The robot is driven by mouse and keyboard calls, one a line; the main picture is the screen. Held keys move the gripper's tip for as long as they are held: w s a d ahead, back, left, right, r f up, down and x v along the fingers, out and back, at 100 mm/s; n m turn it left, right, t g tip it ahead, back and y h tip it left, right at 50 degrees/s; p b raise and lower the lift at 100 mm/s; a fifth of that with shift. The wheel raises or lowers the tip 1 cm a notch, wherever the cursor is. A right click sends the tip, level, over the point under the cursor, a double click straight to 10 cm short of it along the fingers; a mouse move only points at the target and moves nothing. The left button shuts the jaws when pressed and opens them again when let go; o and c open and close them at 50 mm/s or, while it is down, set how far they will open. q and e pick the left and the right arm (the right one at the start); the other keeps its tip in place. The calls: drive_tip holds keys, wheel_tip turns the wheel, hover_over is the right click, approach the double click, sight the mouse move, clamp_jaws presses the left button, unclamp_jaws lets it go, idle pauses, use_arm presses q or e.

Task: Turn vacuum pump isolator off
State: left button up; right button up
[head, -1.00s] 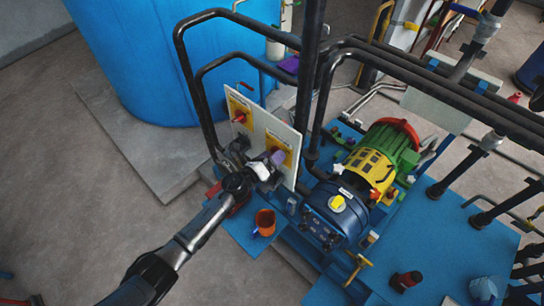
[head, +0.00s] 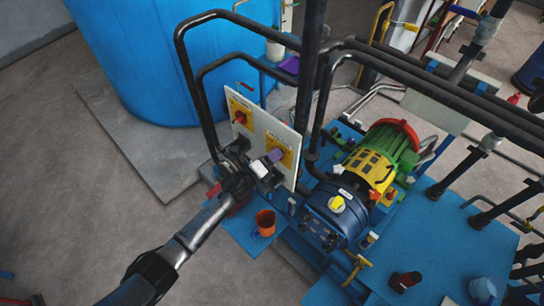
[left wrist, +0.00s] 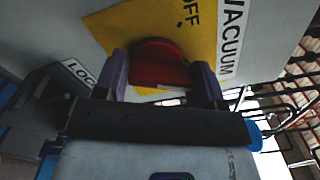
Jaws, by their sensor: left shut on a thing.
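The vacuum isolator is a red knob (left wrist: 160,60) on a yellow plate (left wrist: 190,30) lettered OFF, with a white label (left wrist: 231,35) reading VACUUM. In the left wrist view the two purple-grey fingers of my left gripper (left wrist: 162,76) stand on either side of the knob and are shut on it. In the head view my left gripper (head: 272,161) is at the right-hand yellow plate (head: 285,149) of the upright pale panel (head: 262,129), and it hides the knob there. The knob's exact angle is hard to read. My right gripper is not in view.
A second red knob (head: 240,118) sits on the panel's left yellow plate. Black pipes (head: 184,75) arch around the panel. A blue-yellow-green pump (head: 360,180) stands to the right, and an orange cup (head: 265,222) is below. A blue tank (head: 165,60) stands behind.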

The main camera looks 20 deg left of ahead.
use_arm(q)
drive_tip(key=n, duration=0.3)
drive_tip(key=shift+r+n+p, duration=0.25)
drive_tip(key=shift+n+p, duration=0.15)
drive_tip(key=n, duration=0.3)
drive_tip(key=shift+w+n+p, duration=0.1)
drive_tip(key=shift+n+p, duration=0.2)
drive_tip(key=shift+p, duration=0.05)
drive_tip(key=n+p, duration=0.1)
drive_tip(key=n, duration=0.5)
drive_tip(key=shift+a+f, duration=0.1)
drive_tip(key=shift+f, duration=0.05)
drive_tip(key=shift+n, duration=0.7)
drive_tip(key=o, duration=0.9)
drive_tip(key=shift+a+f, duration=0.1)
drive_tip(key=shift+f, duration=0.1)
